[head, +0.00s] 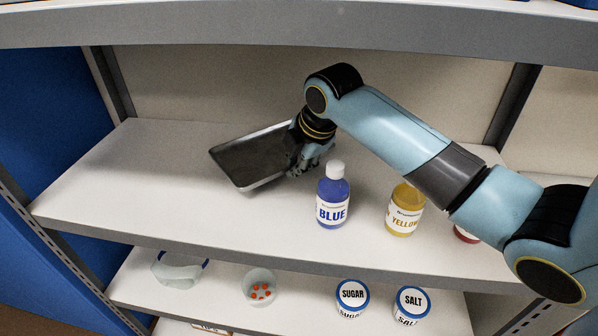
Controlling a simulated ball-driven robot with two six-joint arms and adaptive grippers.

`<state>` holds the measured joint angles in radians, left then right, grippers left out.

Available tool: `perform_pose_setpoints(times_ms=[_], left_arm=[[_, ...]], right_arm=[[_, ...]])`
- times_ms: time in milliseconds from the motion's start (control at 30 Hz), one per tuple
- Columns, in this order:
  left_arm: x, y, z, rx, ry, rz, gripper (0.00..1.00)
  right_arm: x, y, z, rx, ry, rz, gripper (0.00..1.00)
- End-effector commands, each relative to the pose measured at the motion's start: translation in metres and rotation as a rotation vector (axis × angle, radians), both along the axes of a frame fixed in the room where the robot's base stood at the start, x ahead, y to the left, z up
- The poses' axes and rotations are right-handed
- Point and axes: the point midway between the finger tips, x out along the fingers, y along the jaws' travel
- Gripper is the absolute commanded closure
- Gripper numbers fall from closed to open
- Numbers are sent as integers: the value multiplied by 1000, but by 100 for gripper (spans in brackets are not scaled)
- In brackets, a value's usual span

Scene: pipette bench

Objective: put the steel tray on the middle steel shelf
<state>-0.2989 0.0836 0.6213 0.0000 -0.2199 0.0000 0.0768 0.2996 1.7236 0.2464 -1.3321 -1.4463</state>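The steel tray (250,162) is a dark, shallow rectangular pan with a light rim. It is at or just above the shelf board (95,185) that also bears the bottles; I cannot tell whether it touches the board. My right gripper (303,165) is at the tray's right edge. Its fingers are dark and partly hidden, and they seem to meet the rim, but I cannot see whether they are closed on it. My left gripper is out of view.
A blue bottle (333,190) and a yellow bottle (405,212) stand right of the tray, near my arm. A red-labelled item (465,235) is mostly hidden. The lower shelf holds a bowl (260,285), a sugar jar (351,297) and a salt jar (410,304). The left shelf area is clear.

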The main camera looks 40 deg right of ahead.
Motion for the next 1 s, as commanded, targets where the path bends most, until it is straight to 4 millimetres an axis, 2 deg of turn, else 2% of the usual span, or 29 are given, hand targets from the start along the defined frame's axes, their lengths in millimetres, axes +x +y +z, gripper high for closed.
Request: perform_pose_setpoints(times_ms=[100, 267, 433, 533, 567, 833, 1000], left_arm=[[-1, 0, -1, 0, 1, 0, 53], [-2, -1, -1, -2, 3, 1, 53], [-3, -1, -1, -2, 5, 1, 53], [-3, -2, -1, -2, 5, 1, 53], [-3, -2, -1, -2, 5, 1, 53], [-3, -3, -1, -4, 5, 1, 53], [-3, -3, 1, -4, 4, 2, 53]], right_arm=[[-1, 3, -18, 1, 0, 0, 100], [-1, 4, -29, -2, -4, 0, 100], [-1, 3, -29, -2, -4, 0, 100], [-2, 2, -31, -1, 0, 0, 86], [-1, 2, -30, -1, 0, 0, 85], [-2, 2, -29, -1, 0, 0, 85], [-11, 2, -11, -2, -1, 1, 85]])
